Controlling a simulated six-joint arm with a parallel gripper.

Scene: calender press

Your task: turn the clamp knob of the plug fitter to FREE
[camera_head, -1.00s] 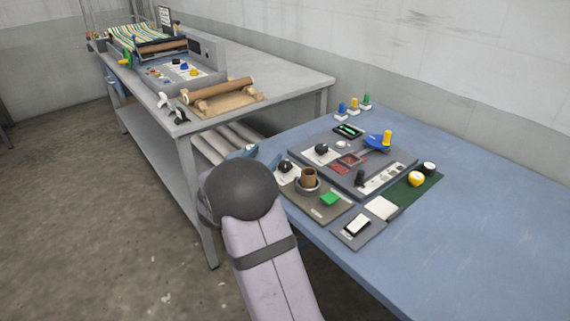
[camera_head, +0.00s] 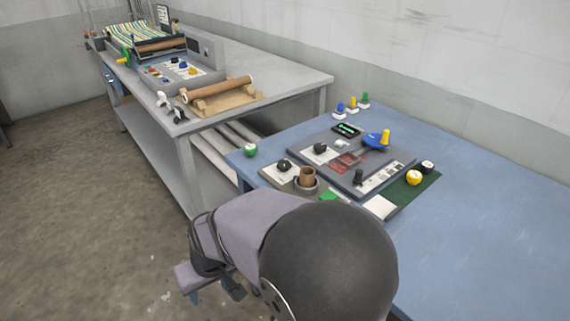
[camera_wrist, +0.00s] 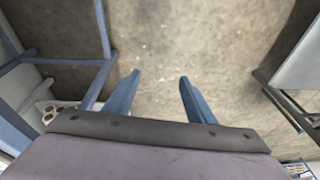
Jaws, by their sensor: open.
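The fitter's dark panel (camera_head: 330,180) lies on the blue table, with black knobs on and beside it. One black knob (camera_head: 320,147) stands on a white label at its back left. Another black knob (camera_head: 284,165) stands on a white label on the small plate at the left. A black handle (camera_head: 359,177) is near the panel's front. The lettering is too small to read, so I cannot tell which is the clamp knob or where it points. My gripper (camera_wrist: 158,85) is open and empty, over bare floor, away from the panel.
My arm covers the table's front left part. A brown cup (camera_head: 308,177), a yellow knob (camera_head: 414,178) and a green knob (camera_head: 250,150) are on the blue table (camera_head: 480,220). A grey bench (camera_head: 290,83) with a roller machine stands behind left. The blue table's right side is clear.

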